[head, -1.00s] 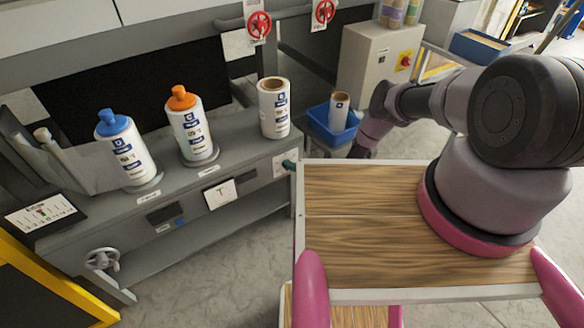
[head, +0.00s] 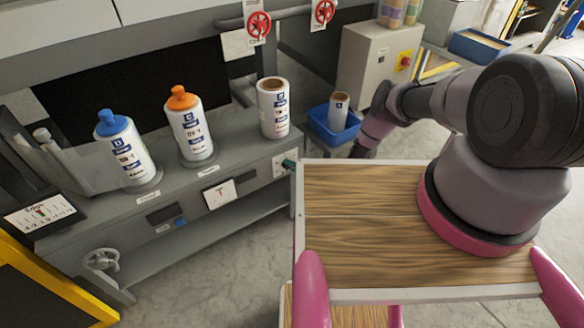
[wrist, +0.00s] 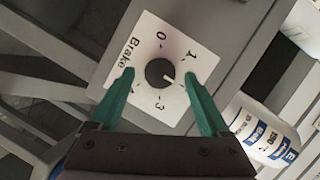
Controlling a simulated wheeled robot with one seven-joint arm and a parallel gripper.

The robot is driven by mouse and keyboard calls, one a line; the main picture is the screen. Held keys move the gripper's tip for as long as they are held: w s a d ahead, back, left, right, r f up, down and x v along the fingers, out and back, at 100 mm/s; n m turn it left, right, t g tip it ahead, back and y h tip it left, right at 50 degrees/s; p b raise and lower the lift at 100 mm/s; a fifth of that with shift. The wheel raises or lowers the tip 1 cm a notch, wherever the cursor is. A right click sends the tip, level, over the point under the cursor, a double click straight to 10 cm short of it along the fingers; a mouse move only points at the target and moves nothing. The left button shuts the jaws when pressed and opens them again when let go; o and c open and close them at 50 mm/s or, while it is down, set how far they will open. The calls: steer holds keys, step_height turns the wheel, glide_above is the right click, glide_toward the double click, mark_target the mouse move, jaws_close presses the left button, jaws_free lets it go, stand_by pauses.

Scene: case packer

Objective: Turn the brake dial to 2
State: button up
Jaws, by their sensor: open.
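The brake dial (wrist: 160,73) is a round black knob on a white square plate (wrist: 141,57) marked "Brake". The numbers 0, 1 and 3 show; the place between 1 and 3 is covered by my right finger. The knob's white mark points right and slightly down, between 1 and 3, towards that finger. My gripper (wrist: 160,74) is open, with green fingertips on either side of the knob, apparently clear of it.
A white roll (head: 273,108), an orange-capped bottle (head: 190,127) and a blue-capped bottle (head: 124,150) stand on the machine's ledge. A blue bin (head: 321,124) is behind my gripper. A small display (head: 40,214) is at the left. A handwheel (head: 101,260) is below it.

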steer(key=v, duration=1)
steer(key=shift+s+d, duration=0.1)
